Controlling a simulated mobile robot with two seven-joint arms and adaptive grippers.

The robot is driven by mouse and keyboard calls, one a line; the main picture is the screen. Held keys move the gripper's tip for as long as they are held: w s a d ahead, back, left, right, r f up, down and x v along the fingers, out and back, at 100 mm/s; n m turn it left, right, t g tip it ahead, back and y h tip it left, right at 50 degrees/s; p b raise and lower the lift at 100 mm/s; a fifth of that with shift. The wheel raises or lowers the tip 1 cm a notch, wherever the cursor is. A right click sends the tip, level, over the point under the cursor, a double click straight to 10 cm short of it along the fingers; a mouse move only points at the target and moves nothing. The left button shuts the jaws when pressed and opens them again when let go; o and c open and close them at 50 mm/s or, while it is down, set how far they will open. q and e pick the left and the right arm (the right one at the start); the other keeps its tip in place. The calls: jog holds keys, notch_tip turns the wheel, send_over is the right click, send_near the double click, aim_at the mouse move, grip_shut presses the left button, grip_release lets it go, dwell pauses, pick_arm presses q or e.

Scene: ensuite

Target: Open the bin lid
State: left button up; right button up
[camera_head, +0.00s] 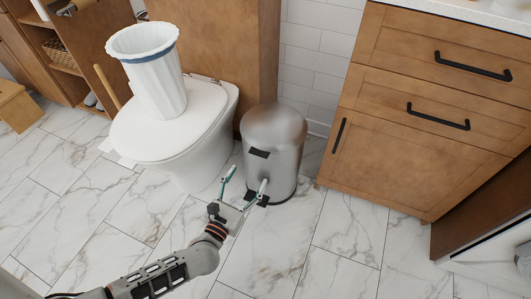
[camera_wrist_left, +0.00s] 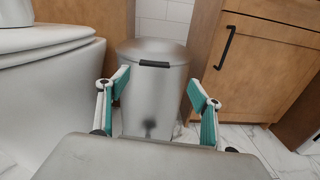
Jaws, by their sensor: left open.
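The bin (camera_head: 280,160) is a brushed-metal cylinder standing upright on the floor between the toilet and the wooden cabinet. Its domed lid (camera_head: 274,121) is closed, with a black tab (camera_head: 259,153) at the front rim. In the left wrist view the bin (camera_wrist_left: 152,98) stands straight ahead, with the lid (camera_wrist_left: 152,48) and black tab (camera_wrist_left: 154,63) visible. My left gripper (camera_head: 246,179) is open and empty, low in front of the bin. Its fingers (camera_wrist_left: 159,86) frame the bin's body in the wrist view; contact cannot be told. My right gripper is out of view.
A closed white toilet (camera_head: 205,120) stands left of the bin, with a white ribbed container (camera_head: 158,85) on its lid. A wooden cabinet (camera_head: 400,140) with black handles stands to the right. The marble-tiled floor (camera_head: 300,250) in front is clear.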

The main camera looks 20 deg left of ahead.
pick_arm(q)
jog(key=w+n+b, duration=0.1)
jog(key=w, duration=0.8)
jog(key=shift+a+f+y+b, duration=0.25)
jog(key=shift+f+y+b, duration=0.05)
jog(key=shift+f, duration=0.1)
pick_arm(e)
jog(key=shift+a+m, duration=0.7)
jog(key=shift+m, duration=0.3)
pick_arm(q)
jog(key=c, duration=1.5)
jog(key=shift+r, duration=0.1)
jog(key=shift+c, duration=0.5)
